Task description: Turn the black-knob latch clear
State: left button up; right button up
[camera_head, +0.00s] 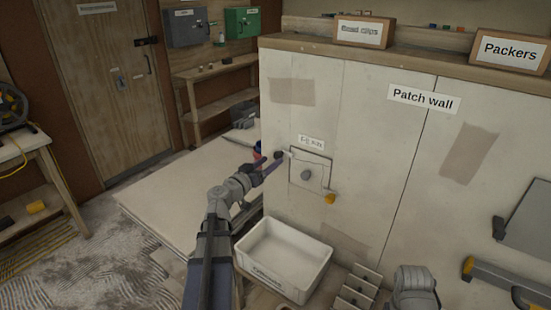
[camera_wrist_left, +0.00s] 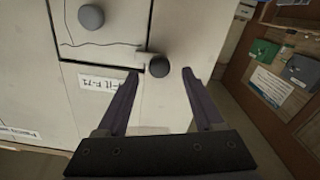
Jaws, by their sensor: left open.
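A small square hatch panel (camera_head: 318,162) with a grey round knob (camera_head: 306,174) is set in the pale patch wall. The black-knob latch (camera_head: 279,154) sits at the panel's upper left edge; an orange-knob latch (camera_head: 330,198) is at its lower right. My left gripper (camera_head: 268,163) is open by the black knob. In the left wrist view the black knob (camera_wrist_left: 158,66) shows in the gap at the open fingertips (camera_wrist_left: 160,73), nearer the left finger. I see no clear contact. The grey knob (camera_wrist_left: 91,17) is beyond, upper left.
A white crate (camera_head: 249,262) stands below the hatch, beside a small slatted rack (camera_head: 358,290). Labelled boxes (camera_head: 510,50) sit on the wall's top ledge. A pale low platform (camera_head: 165,200) lies left of the wall. A grey board (camera_head: 525,218) is at far right.

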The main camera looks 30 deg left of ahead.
aim_at(276, 157)
pick_arm(q)
jog(key=shift+w+d, duration=0.15)
jog(key=shift+w, duration=1.7)
grip_shut()
